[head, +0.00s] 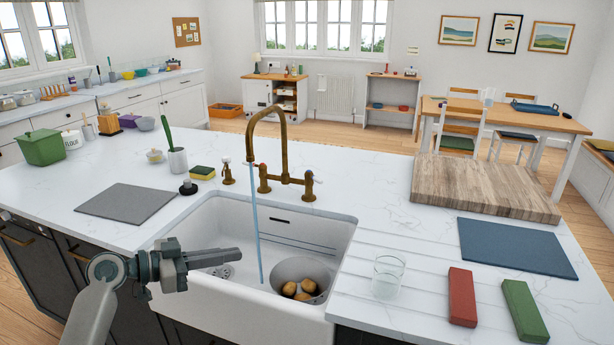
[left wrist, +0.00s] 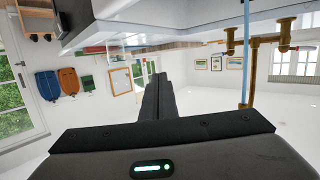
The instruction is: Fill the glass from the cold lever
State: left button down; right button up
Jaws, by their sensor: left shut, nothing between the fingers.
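A brass tap (head: 283,140) stands behind the white sink (head: 215,225), with a handle on each side of its base. A bluish stream of water (head: 257,220) runs from its spout into the sink. My left gripper (head: 238,256) is shut and empty over the sink's left part, left of the stream. In the left wrist view its fingers (left wrist: 158,95) are together, and the tap (left wrist: 252,65) shows upside down.
A bowl with potatoes (head: 300,279) sits in the sink. Right of the glass lie a red block (head: 462,297), a green block (head: 524,311) and a blue mat (head: 514,248). A wooden board (head: 485,187) lies behind. A grey mat (head: 125,203) lies left.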

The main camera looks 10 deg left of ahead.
aim_at(308, 175)
jog(key=i, duration=1.1)
